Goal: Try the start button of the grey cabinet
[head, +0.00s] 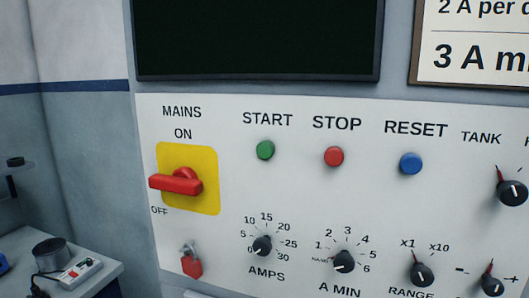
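The grey cabinet's white front panel (300,200) fills most of the head view. The green button (265,150) under the word START is round and sits left of the red STOP button (334,157) and the blue RESET button (411,163). The red mains handle (176,183) on a yellow plate (205,188) lies roughly level, between the ON and OFF marks. A red padlock (191,262) is below it; I cannot tell whether it locks anything. The dark screen (255,38) above is blank. Neither of my grippers is in view.
Knobs for AMPS (262,246), A MIN (344,261) and RANGE (421,274) line the lower panel. A TANK knob (512,193) is at the right. A side bench (35,240) at the lower left holds a small device (80,270). A framed sign (480,50) is at the upper right.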

